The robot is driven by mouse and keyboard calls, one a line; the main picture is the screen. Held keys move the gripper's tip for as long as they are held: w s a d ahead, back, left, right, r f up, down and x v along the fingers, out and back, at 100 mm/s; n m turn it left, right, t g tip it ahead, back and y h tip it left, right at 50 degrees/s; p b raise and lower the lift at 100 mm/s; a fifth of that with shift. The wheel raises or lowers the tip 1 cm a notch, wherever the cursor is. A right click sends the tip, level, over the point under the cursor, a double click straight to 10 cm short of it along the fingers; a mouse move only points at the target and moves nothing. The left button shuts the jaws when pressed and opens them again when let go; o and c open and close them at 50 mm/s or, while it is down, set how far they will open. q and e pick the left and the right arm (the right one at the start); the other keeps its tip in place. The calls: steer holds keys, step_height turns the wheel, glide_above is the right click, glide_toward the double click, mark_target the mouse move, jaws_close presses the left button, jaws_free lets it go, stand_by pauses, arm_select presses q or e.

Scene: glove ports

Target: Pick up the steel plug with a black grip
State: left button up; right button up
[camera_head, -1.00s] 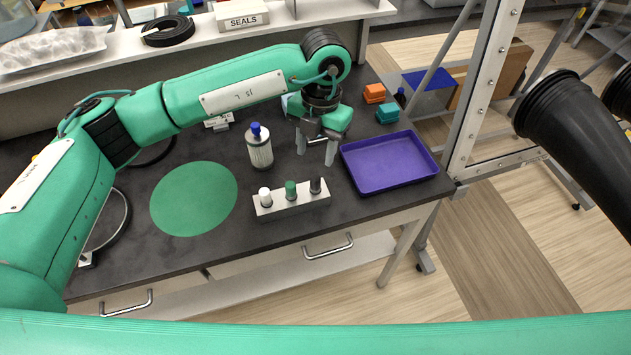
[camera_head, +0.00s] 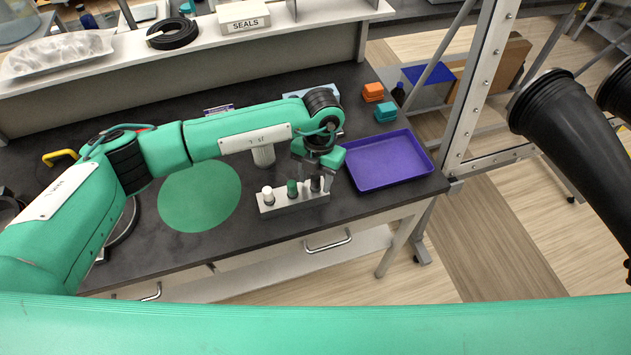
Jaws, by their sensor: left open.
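The steel plug with a black grip (camera_head: 316,184) stands upright at the right end of a pale rack (camera_head: 292,201) on the dark bench. A plug with a green grip (camera_head: 292,188) is in the middle and one with a white grip (camera_head: 268,195) is at the left end. My left gripper (camera_head: 316,182) is open, pointing down, with its fingers at the black-grip plug. The fingers partly cover the plug, and I cannot tell whether they touch it. My right gripper is not in view.
A purple tray (camera_head: 388,160) lies right of the rack. A green round mat (camera_head: 200,196) lies to the left. A bottle (camera_head: 263,156) behind the rack is mostly hidden by my arm. Orange (camera_head: 373,92) and teal (camera_head: 385,112) blocks sit at the back right.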

arm_select(q)
jaws_close()
steer(key=shift+r, duration=0.1)
